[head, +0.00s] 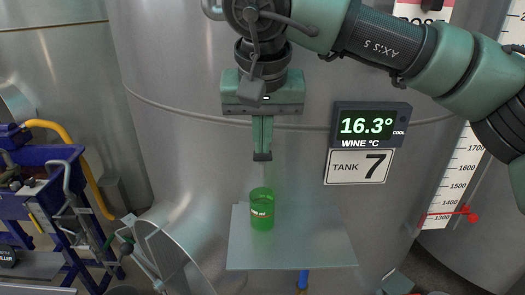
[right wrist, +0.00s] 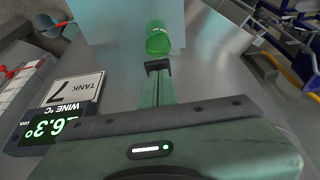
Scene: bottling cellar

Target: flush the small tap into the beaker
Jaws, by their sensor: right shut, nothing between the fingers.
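In the right wrist view the beaker (right wrist: 158,42) is just beyond the closed fingertips (right wrist: 157,66). I cannot make out the small tap; the gripper covers the tank wall above the beaker. Whether the beaker holds liquid is unclear. My left gripper is not in view.
A display (head: 371,125) reading 16.3° and a tank 7 sign (head: 358,167) are on the tank right of the gripper. A blue part (head: 303,280) hangs below the shelf. An open round hatch (head: 172,262) and a blue cart (head: 50,200) stand at left.

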